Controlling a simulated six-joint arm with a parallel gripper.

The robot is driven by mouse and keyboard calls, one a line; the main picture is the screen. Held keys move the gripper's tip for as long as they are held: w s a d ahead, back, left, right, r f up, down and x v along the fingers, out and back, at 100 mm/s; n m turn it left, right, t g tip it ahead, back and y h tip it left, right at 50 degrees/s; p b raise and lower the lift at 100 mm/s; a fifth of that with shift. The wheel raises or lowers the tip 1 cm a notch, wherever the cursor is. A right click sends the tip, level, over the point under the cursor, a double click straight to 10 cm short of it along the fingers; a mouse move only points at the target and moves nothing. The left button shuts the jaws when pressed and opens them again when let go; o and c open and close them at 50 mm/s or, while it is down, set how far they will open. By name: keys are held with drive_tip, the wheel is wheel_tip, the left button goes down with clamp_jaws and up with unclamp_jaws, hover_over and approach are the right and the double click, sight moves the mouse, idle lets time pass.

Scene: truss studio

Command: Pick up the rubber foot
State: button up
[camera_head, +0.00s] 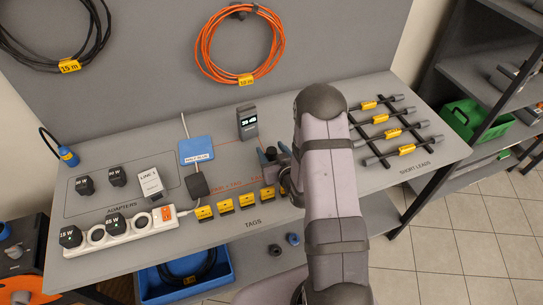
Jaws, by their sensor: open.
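I cannot pick out a rubber foot with certainty. Two small dark round pieces lie on the lower shelf below the bench front: a dark grey one (274,249) and a bluish one (293,239). Either could be a rubber foot, but they are too small to tell. My gripper (271,156) is over the middle of the bench, left of my forearm, with its blue-grey fingers apart. It is well above and behind these two pieces in the picture. My arm hides part of the bench and of the lower shelf.
A white power strip (143,224) with black adapters, yellow tags (226,205) and a grey meter (247,122) stand on the bench (130,157). Short leads (379,119) lie at right. A blue bin (215,266) with coiled cable sits below.

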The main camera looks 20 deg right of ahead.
sight(272, 150)
drive_tip(key=c, duration=1.2)
drive_tip(key=shift+r, duration=0.1)
drive_tip(key=shift+r+b, duration=1.05)
drive_tip(key=shift+r, duration=3.75)
